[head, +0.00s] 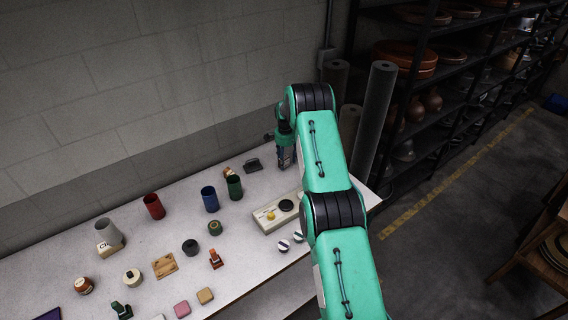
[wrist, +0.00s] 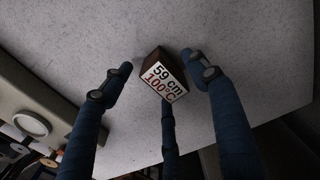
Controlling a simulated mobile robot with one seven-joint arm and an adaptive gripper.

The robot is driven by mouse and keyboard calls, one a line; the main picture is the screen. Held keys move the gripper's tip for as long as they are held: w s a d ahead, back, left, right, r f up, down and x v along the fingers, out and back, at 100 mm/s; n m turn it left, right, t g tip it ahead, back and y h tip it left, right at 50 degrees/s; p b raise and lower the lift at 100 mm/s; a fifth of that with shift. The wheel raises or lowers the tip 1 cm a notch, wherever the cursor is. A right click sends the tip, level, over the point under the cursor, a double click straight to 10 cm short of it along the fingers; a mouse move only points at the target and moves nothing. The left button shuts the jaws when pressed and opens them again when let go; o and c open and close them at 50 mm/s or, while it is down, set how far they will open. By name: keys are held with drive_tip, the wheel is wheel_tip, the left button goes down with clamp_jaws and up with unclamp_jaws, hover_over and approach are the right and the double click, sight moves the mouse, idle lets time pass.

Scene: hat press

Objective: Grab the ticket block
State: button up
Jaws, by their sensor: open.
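A small dark brown block with a white face printed "59 cm 100°C" (wrist: 161,78), which looks like the ticket block, stands on the pale table in the wrist view. My gripper (wrist: 158,72) is open around it, with blue fingers on its left and right and a third finger below, near its lower edge. I cannot tell whether any finger touches it. In the head view, my gripper (head: 286,156) points down over the back right part of the table. I cannot make out the printed block there.
A beige box with a yellow knob and black disc (head: 273,212) stands just in front of my gripper. A dark metal piece (head: 253,164) is to its left. Red (head: 154,206), blue (head: 210,199) and green (head: 234,187) cups stand farther left. The wall is close behind.

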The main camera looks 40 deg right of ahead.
sight(285, 158)
drive_tip(key=c, duration=1.3)
drive_tip(key=shift+o, duration=0.2)
drive_tip(key=shift+r, duration=0.1)
drive_tip(key=shift+r, duration=0.65)
wheel_tip(285, 158, up, 2)
drive_tip(key=s+a, duration=0.2)
drive_tip(key=s, duration=0.2)
drive_tip(key=s+a+r, duration=0.1)
drive_tip(key=s+a, duration=0.1)
drive_tip(key=s, duration=0.3)
drive_tip(key=s+a, duration=0.3)
drive_tip(key=s, duration=0.2)
drive_tip(key=shift+s+r, duration=0.2)
drive_tip(key=shift+r, duration=0.05)
